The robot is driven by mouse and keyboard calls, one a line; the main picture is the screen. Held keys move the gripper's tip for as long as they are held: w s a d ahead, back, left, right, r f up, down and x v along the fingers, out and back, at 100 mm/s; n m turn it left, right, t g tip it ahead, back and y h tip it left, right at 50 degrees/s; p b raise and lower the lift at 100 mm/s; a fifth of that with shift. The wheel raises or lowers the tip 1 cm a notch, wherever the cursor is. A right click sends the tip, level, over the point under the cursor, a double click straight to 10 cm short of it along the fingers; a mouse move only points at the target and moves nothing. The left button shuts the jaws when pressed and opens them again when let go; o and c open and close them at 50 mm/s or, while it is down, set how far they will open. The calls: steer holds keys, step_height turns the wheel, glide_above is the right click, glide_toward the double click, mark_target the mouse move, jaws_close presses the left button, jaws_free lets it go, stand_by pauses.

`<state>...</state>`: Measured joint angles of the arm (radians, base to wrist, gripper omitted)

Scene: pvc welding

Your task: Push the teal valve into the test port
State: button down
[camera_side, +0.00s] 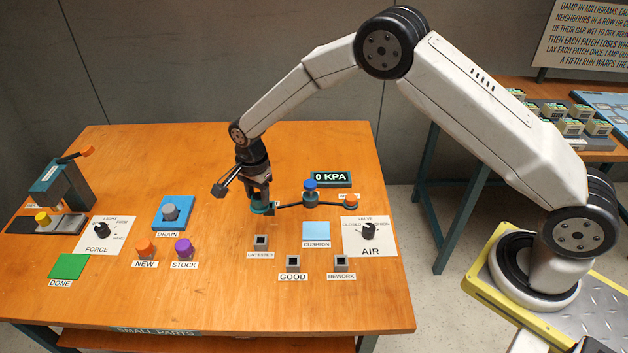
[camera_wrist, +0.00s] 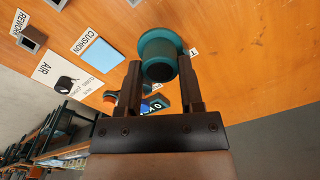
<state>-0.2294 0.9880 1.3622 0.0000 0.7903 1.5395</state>
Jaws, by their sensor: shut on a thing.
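The teal valve (camera_wrist: 160,52) is a round flanged piece with a dark opening, seen between my fingertips in the wrist view. In the side view it shows as a teal disc (camera_side: 261,208) low at my fingertips, at the left end of a dark hose. My gripper (camera_side: 260,198) points down and is shut on it; the two fingers (camera_wrist: 162,85) show on either side of the valve in the wrist view. The test port is hidden under the valve and fingers, so I cannot tell how deep the valve sits. A partly covered label lies beside it.
The dark hose runs right to a blue-topped fitting (camera_side: 310,190) and an orange cap (camera_side: 351,201). The gauge (camera_side: 331,179) reads 0 KPA. A blue cushion (camera_side: 316,231), the air dial (camera_side: 369,231) and small sockets (camera_side: 293,263) stand in front.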

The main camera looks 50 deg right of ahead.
steer(key=w+d+r, duration=0.3)
steer(key=d, duration=0.2)
steer(key=shift+w+d, duration=0.2)
steer(key=shift+w, duration=0.2)
steer(key=shift+f, duration=0.15)
steer(key=shift+f, duration=2.8)
steer(key=shift+f, duration=1.55)
steer(key=shift+c, duration=0.7)
jaws_free()
steer(key=shift+r, duration=0.15)
step_height(320, 180, up, 8)
steer(key=shift+f, duration=0.25)
